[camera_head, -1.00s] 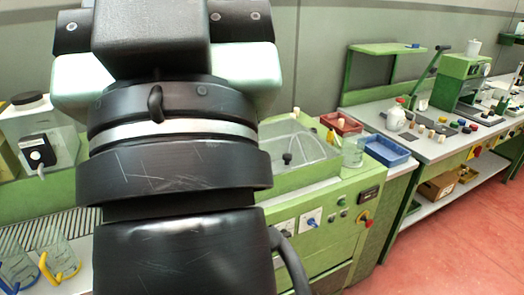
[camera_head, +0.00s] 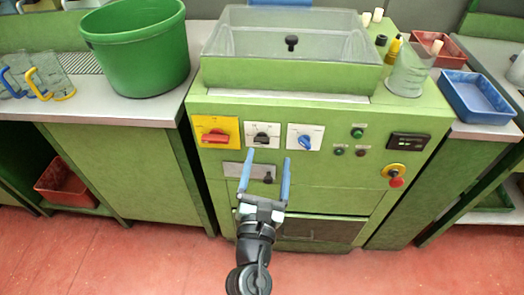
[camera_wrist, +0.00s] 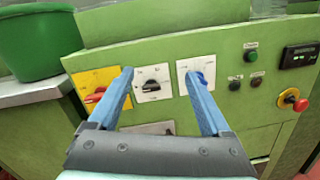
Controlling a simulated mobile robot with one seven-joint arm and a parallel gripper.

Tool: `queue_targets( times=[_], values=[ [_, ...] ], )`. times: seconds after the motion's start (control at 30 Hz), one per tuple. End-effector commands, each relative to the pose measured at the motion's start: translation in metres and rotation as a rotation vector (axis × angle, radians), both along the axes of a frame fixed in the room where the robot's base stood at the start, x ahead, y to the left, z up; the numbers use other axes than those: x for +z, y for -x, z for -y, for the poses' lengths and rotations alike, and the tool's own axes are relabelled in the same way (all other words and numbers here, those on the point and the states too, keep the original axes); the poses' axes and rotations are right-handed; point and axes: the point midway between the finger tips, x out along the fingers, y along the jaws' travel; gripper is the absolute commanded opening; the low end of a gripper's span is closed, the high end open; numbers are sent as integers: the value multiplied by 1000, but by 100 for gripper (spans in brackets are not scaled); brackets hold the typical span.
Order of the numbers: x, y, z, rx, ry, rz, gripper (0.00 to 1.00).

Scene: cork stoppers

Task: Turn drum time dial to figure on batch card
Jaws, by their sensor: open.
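The green machine's front panel carries a red switch on a yellow plate (camera_head: 215,138), a black knob on a white plate (camera_head: 263,139) and a blue knob on a white plate (camera_head: 304,140). Their lettering is too small to read, so I cannot tell which is the drum time dial. My gripper (camera_head: 266,162) is open and empty, its two blue fingers pointing at the panel below the black knob. In the wrist view the black knob (camera_wrist: 150,85) shows between the fingertips, apart from them, and the blue knob (camera_wrist: 201,78) sits beside the right fingertip. I cannot make out a batch card.
A clear-lidded drum housing (camera_head: 290,40) tops the machine. A small display (camera_head: 408,142), buttons and a red emergency stop (camera_head: 397,181) lie right. The red floor is clear.

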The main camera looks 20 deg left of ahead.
Motion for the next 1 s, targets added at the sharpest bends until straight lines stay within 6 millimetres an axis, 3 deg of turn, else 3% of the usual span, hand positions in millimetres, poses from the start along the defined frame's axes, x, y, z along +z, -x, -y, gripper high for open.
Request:
queue_targets(
  times=[0.03, 0.1, 0.2, 0.37, 0.8, 1.0],
  values=[
    [-31, 9, -9, 21, 95, -15, 82],
    [-52, 17, -16, 41, 193, -19, 82],
    [-64, 20, -21, 58, 259, -20, 82],
    [-64, 6, -26, 59, 272, -17, 82],
    [-65, -67, -47, 58, 268, -17, 82],
    [-65, -91, -53, 57, 266, -18, 82]
  ],
)
